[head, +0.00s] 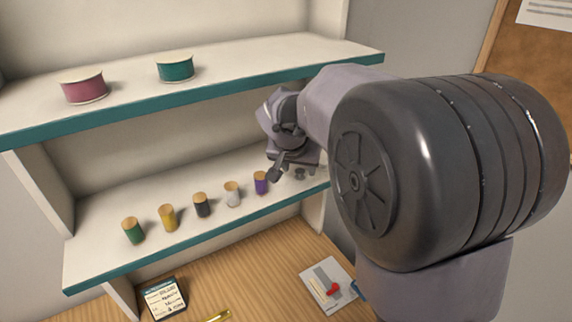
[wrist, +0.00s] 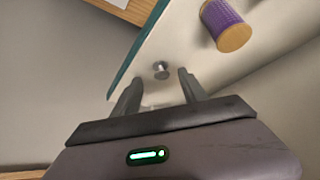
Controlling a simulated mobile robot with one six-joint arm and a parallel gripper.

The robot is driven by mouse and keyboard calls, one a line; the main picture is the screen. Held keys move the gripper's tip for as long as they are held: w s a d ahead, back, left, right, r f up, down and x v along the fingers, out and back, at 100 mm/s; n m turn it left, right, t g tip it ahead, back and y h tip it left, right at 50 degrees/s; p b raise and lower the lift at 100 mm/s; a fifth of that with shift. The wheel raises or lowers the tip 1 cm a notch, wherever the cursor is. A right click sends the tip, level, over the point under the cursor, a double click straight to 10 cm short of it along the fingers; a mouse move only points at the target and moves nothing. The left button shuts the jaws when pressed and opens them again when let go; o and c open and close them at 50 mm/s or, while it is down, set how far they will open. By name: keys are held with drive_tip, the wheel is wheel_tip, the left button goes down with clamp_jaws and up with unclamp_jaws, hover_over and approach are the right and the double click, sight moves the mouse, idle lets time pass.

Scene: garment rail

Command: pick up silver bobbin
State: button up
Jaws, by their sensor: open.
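The silver bobbin (wrist: 161,70) is a small, shiny metal spool on the white shelf, near its teal front edge, in the wrist view. My gripper (wrist: 158,79) is open and empty, with its two dark fingers apart. The bobbin shows just beyond the fingertips, roughly midway between them. A pale, blurred shape lies between the fingers closer to the palm; I cannot tell what it is. In the head view my gripper (head: 287,174) is low over the right end of the lower shelf. A small grey shape beside it may be the bobbin, but the arm partly hides that spot.
A purple thread spool (wrist: 227,25) stands close to the bobbin; it also shows in the head view (head: 261,183). Several other spools line the lower shelf (head: 95,265) to the left. Pink (head: 83,86) and teal (head: 175,68) ribbon rolls sit on the upper shelf above.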

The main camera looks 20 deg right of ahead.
sight(299, 173)
drive_tip(key=x, duration=0.3)
drive_tip(key=shift+w+f, duration=0.2)
drive_tip(key=shift+f, duration=0.1)
drive_tip(key=shift+s+r, duration=0.1)
drive_tip(key=shift+s, duration=0.05)
drive_tip(key=shift+c, duration=0.4)
clamp_jaws()
drive_tip(key=shift+r, duration=0.1)
